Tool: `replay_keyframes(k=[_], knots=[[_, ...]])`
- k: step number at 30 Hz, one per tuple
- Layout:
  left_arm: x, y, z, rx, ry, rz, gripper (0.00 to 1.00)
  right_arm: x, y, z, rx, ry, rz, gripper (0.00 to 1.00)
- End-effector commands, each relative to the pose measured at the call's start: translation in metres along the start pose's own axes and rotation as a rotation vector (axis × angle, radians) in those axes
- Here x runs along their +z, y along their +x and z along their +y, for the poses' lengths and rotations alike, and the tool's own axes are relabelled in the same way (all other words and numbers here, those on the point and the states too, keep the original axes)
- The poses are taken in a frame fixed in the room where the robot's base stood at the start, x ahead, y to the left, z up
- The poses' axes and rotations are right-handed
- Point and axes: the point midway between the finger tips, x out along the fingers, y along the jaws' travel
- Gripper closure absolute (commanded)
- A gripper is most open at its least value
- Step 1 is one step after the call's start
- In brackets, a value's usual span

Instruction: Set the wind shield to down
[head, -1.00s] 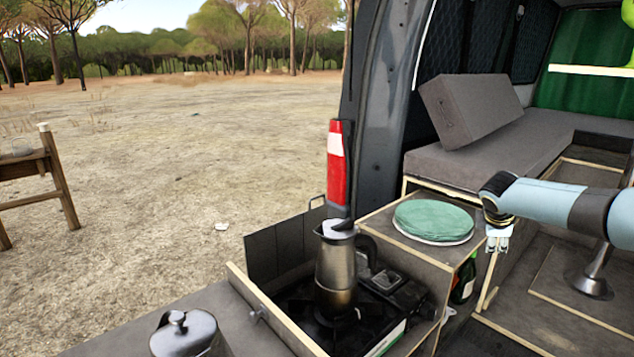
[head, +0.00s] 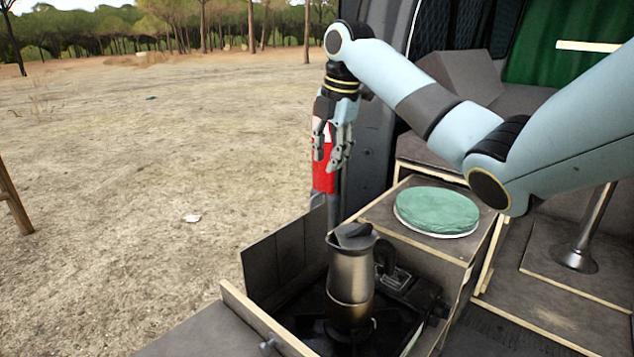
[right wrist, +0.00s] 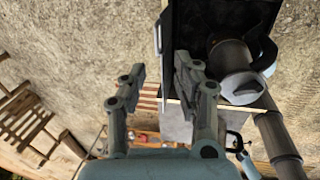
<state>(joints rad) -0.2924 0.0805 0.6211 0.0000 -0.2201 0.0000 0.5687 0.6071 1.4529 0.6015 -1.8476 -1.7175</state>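The wind shield (head: 285,252) is a set of dark, flat panels standing upright along the left and back of the stove (head: 405,295). In the right wrist view a dark upright edge beside the stove looks like part of it (right wrist: 160,38). My right gripper (head: 327,162) points down, open and empty, above and behind the shield's back corner, apart from it. Its two fingers also show spread apart in the right wrist view (right wrist: 160,78). My left gripper is not in view.
A metal moka pot (head: 351,278) stands on the stove, close to the shield. A green round cushion (head: 437,210) lies on the wooden box to the right. The van's red tail light (head: 325,178) is behind my right gripper. Open ground lies to the left.

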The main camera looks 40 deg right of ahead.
Motion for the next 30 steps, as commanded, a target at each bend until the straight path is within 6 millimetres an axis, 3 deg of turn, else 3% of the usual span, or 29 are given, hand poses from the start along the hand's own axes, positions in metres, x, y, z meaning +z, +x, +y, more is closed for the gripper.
replay_keyframes(k=[3,5,8,12,15,23,30], knots=[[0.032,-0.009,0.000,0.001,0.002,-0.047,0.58,-0.001,0.025,0.000,-0.004,0.002,0.004,0.69],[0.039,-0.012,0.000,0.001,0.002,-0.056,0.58,-0.001,0.037,0.001,-0.003,0.003,0.003,0.69],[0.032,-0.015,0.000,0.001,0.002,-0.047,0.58,-0.001,0.055,0.000,-0.003,0.003,0.002,0.69],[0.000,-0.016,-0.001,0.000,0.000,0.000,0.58,0.000,0.072,0.000,-0.001,0.003,0.001,0.69],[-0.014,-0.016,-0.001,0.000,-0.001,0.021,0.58,0.000,0.079,0.000,0.000,0.002,0.000,0.69],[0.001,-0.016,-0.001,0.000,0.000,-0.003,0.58,0.000,0.082,0.000,0.000,0.002,-0.001,0.69],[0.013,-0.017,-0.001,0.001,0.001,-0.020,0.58,0.000,0.081,0.000,0.000,0.003,-0.001,0.97]])
